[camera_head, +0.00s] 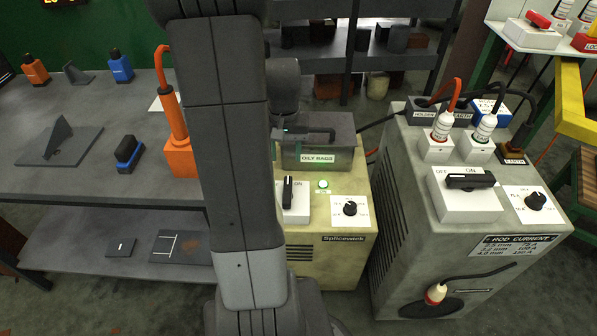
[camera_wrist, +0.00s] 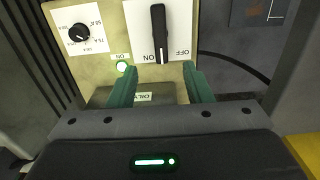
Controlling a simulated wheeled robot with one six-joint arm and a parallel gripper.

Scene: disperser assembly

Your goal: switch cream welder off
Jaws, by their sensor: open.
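The cream welder (camera_head: 335,243), marked Splicewick, stands in the middle of the head view. Its black switch handle (camera_head: 287,192) sits on a white plate beside my arm. In the wrist view the handle (camera_wrist: 159,35) stands lengthwise on the plate, with an OFF label to its right. The green lamp (camera_head: 323,184) is lit, and its glow also shows in the wrist view (camera_wrist: 122,67). My gripper (camera_wrist: 161,78) is open, its teal fingers apart and empty, just short of the handle's near end. My arm hides part of the welder in the head view.
The OILY RAGS tin (camera_head: 335,157) stands at the back of the welder's top. A dial (camera_head: 350,207) lies right of the lamp. A larger grey welder (camera_head: 407,205) with its own black switch (camera_head: 469,181) stands to the right. A workbench (camera_head: 60,175) fills the left.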

